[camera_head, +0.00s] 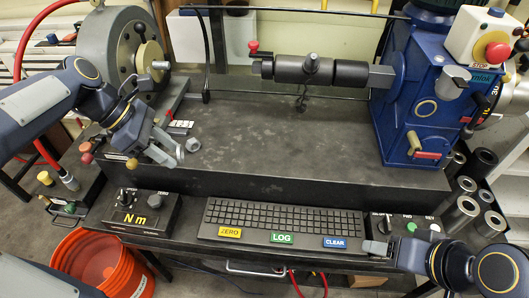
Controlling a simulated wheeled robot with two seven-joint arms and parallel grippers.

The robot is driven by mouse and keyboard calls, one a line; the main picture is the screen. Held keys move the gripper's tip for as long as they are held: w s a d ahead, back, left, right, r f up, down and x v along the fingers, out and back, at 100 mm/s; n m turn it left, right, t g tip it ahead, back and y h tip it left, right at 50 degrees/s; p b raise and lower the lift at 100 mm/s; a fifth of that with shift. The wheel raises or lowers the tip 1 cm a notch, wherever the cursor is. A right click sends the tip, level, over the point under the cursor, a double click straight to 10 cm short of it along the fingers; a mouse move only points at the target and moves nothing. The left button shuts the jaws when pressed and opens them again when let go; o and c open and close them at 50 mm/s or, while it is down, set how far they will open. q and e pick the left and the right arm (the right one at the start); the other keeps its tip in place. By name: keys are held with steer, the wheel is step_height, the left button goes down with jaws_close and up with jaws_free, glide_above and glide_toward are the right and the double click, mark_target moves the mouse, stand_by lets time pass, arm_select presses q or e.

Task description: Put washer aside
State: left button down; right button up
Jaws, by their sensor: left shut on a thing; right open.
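A small grey washer (193,145) shows at the fingertips of my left gripper (176,148), just above the dark bench top at its left part. My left gripper is shut on it, and the fingers hide part of it. I cannot tell whether the washer touches the bench. My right gripper (376,248) is open and empty at the front right, near the keyboard's right end.
A blue machine (413,90) with a red stop button stands on the right, with a horizontal shaft (310,70) reaching left from it. A grey round housing (110,40) stands at left. A keyboard (283,219), an Nm box (143,212) and an orange bucket (100,262) are in front. The bench middle is clear.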

arm_select(q)
steer(key=shift+n+t, duration=0.3)
steer(key=shift+n, duration=0.2)
steer(key=w+d+f, duration=0.2)
steer(key=w, duration=0.2)
steer(key=w+d+f, duration=0.2)
steer(key=w, duration=0.2)
steer(key=w+d+f+p, duration=0.1)
steer(key=w+d+f, duration=0.1)
steer(key=w+f, duration=0.1)
steer(key=shift+w+d, duration=0.4)
steer(key=shift+w, duration=0.35)
steer(key=shift+w+d+f, duration=0.15)
steer(key=shift+w+f, duration=0.1)
steer(key=shift+f, duration=0.15)
steer(key=shift+w+f, duration=0.1)
steer(key=shift+f, duration=1.55)
steer(key=shift+f, duration=0.1)
steer(key=c, duration=0.9)
jaws_free()
